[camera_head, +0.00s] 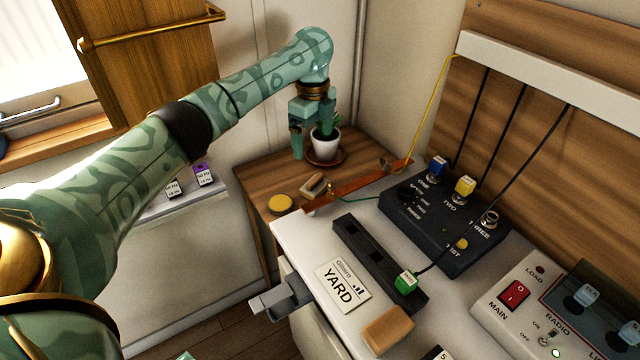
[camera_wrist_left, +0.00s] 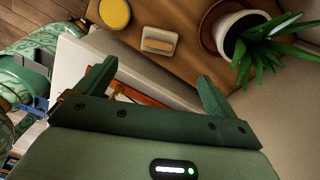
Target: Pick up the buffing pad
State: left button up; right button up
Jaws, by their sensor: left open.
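A pale block with a tan wooden strip on top, which looks like the buffing pad (camera_head: 313,185), lies on the wooden corner table. It also shows in the left wrist view (camera_wrist_left: 158,42), just beyond my fingertips and between their lines. My left gripper (camera_head: 311,140) is open and empty above the back of the table, close in front of the potted plant in the head view. In the left wrist view its fingers (camera_wrist_left: 155,72) are spread and apart from the pad. My right gripper is not in view.
A round yellow disc (camera_head: 280,202) lies left of the pad. The potted plant (camera_head: 324,145) stands on a saucer behind it. A reddish-brown strip (camera_head: 358,187) lies to the right. A black switch box (camera_head: 445,225) and an orange-tan block (camera_head: 388,330) sit on the white bench.

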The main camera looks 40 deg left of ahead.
aim_at(315, 179)
pick_arm(q)
notch_tip(315, 179, down, 9)
jog(key=b, duration=0.3)
jog(key=shift+w+r+b, duration=0.1)
jog(key=shift+r+b, duration=0.1)
jog(key=shift+b, duration=0.2)
jog(key=shift+f+b, duration=0.35)
jog(key=shift+f, duration=0.1)
notch_tip(315, 179, down, 4)
jog(key=b, duration=0.3)
jog(key=shift+d+f, duration=0.15)
jog(key=shift+f+b, duration=0.25)
jog(key=shift+b, duration=0.05)
jog(key=shift+r, duration=0.25)
jog(key=c, duration=1.1)
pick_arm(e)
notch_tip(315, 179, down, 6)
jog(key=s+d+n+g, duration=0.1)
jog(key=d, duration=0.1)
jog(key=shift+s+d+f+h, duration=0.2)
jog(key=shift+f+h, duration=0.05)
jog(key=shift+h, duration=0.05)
pick_arm(q)
jog(key=shift+c, duration=0.2)
